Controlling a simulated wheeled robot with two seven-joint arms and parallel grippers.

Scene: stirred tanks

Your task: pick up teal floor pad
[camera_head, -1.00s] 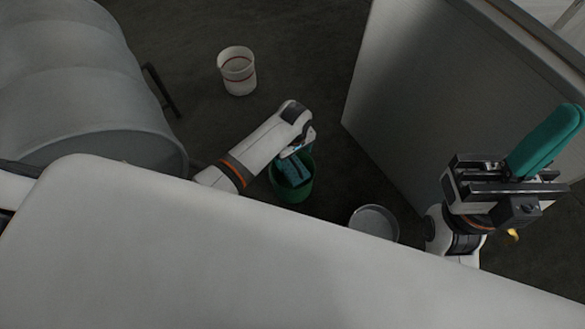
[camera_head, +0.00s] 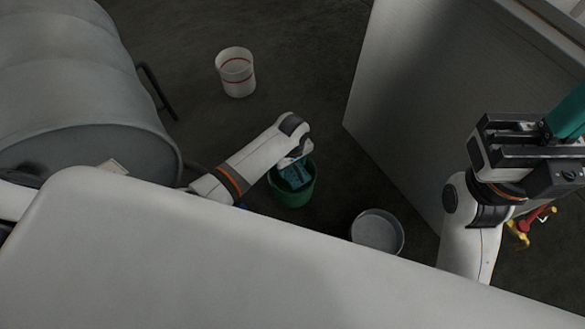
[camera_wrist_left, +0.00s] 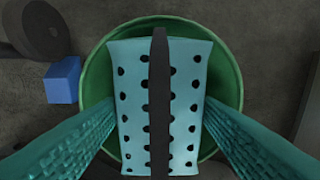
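The teal floor pad (camera_head: 296,176) is in a green bucket (camera_head: 292,197) on the floor. In the left wrist view it is a light teal slab with rows of dark holes (camera_wrist_left: 187,135), with a dark bar running down its middle. My left gripper (camera_wrist_left: 158,107) is open above the bucket, with one teal ribbed finger on each side of the pad; I cannot tell if they touch it. In the head view my left wrist largely hides its fingers. My right gripper (camera_head: 566,118) is at the right edge, its teal fingers together and partly cut off, with nothing seen between them.
A white bucket with red bands (camera_head: 236,72) stands behind. A pale round basin (camera_head: 377,232) is right of the green bucket. A large grey tank (camera_head: 75,80) is at left and a tall grey panel (camera_head: 440,90) at right. A blue block (camera_wrist_left: 62,80) lies beside the bucket.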

